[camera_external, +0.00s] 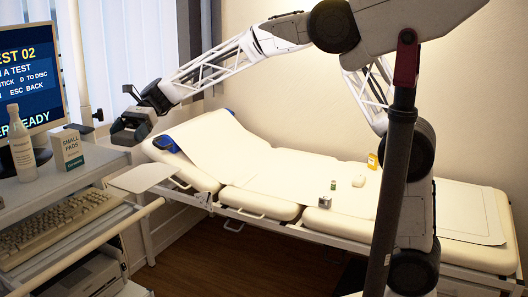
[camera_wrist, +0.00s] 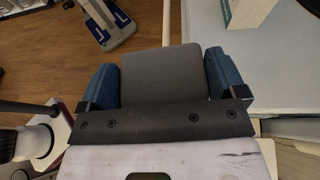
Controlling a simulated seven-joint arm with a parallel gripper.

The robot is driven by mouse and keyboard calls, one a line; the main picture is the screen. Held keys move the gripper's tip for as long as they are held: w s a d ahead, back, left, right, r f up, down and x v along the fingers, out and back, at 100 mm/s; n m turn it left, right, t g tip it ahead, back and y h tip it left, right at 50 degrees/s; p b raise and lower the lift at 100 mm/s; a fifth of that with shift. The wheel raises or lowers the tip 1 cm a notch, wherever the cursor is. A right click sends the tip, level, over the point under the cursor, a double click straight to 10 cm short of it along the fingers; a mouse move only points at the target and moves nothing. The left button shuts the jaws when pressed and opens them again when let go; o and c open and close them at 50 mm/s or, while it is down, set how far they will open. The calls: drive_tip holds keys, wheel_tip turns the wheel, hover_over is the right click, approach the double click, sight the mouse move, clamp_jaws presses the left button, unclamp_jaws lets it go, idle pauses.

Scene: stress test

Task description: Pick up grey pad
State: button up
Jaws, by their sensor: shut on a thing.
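The grey pad (camera_wrist: 160,72) is a flat, dark grey piece with straight edges. In the wrist view it lies between the two blue-lined fingers of my gripper (camera_wrist: 162,84), which is shut on it. In the external view my gripper (camera_external: 131,128) is at the left, beside the trolley's right edge and above the small white side shelf. The pad cannot be told clearly from the dark fingers there. In the wrist view wooden floor shows beyond the pad.
The grey trolley top (camera_external: 95,160) bears a monitor (camera_external: 30,75), a white bottle (camera_external: 21,145) and a "small pads" box (camera_external: 67,149). A keyboard (camera_external: 62,218) sits below. The padded couch (camera_external: 262,200) holds several small items, including a yellow one (camera_external: 373,161).

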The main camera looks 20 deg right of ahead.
drive_tip(key=shift+s+d+r, duration=0.1)
drive_tip(key=shift+s+d, duration=0.4)
drive_tip(key=shift+d, duration=0.3)
drive_tip(key=shift+s+d+r, duration=0.1)
drive_tip(key=shift+s+d, duration=0.4)
drive_tip(key=shift+d, duration=0.3)
